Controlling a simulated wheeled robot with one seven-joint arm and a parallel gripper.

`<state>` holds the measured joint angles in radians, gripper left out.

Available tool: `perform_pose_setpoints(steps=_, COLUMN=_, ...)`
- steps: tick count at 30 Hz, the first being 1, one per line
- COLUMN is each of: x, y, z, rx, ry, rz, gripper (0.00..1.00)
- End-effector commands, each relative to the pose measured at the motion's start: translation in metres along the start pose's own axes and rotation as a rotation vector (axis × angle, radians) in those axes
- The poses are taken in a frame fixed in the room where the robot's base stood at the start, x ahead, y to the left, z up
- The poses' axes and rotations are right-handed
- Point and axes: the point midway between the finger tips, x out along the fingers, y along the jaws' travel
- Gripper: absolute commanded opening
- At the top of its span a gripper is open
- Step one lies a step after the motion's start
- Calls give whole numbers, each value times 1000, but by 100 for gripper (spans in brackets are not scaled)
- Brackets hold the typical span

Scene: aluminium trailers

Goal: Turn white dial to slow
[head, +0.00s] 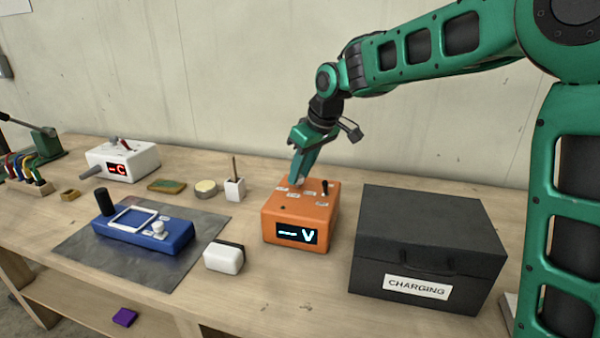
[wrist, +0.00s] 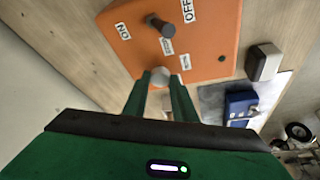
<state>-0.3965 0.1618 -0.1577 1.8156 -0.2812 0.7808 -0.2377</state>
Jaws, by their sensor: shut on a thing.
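An orange box (head: 298,225) with a display reading "— V" stands in the middle of the workbench. My gripper (head: 297,180) reaches down onto its top. In the wrist view my gripper (wrist: 160,80) has its two green fingers on either side of a small whitish dial (wrist: 160,74) on the orange box, shut on it. Small labels (wrist: 168,46) sit near the dial, too small to read. A blue device (head: 143,230) on the left also has a white knob (head: 158,229), with small labels beside it.
A dark lever (wrist: 163,27) with ON and OFF labels rises from the orange box near my fingers. A black CHARGING box (head: 428,245) stands close on the right. A white block (head: 223,258) and a pen holder (head: 235,189) are to the left.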

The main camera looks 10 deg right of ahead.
Motion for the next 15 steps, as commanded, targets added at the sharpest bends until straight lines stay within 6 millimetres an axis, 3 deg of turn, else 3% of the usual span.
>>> perform_pose_setpoints(steps=15, x=0, y=-3, z=-2, rx=397, ry=3, rz=167, gripper=2)
